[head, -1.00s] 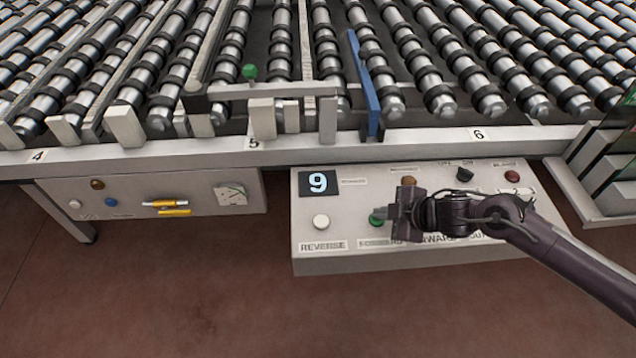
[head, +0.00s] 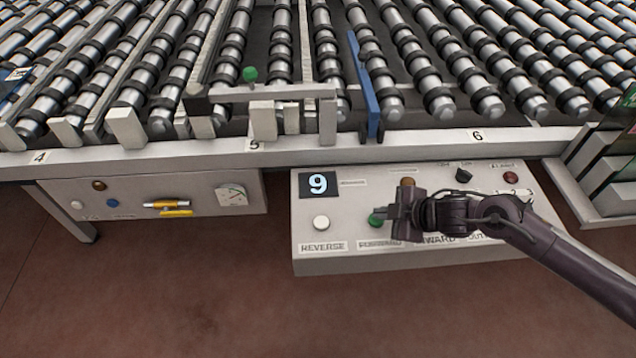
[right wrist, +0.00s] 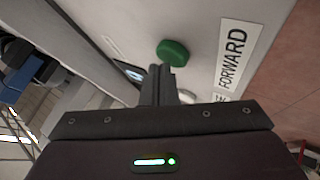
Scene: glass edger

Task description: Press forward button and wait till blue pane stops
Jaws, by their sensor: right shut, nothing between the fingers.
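The green forward button (head: 376,219) is on the control box below the rollers, partly covered by my right gripper (head: 388,216). In the right wrist view the green button (right wrist: 173,52) is beside the FORWARD label (right wrist: 232,55). The shut, empty fingertips (right wrist: 160,76) are right at its lower edge; I cannot tell whether they touch or press it. A blue piece with a small light mark, seemingly the blue pane (head: 12,84), shows at the far left edge on the rollers, mostly out of view. My left gripper is not in view.
The box (head: 345,262) has a display (head: 319,184) reading 9 and a white REVERSE button (head: 321,222). A blue upright bar (head: 366,95) stands on the rollers. A second panel (head: 130,205) with a yellow-handled valve (head: 167,206) is at left.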

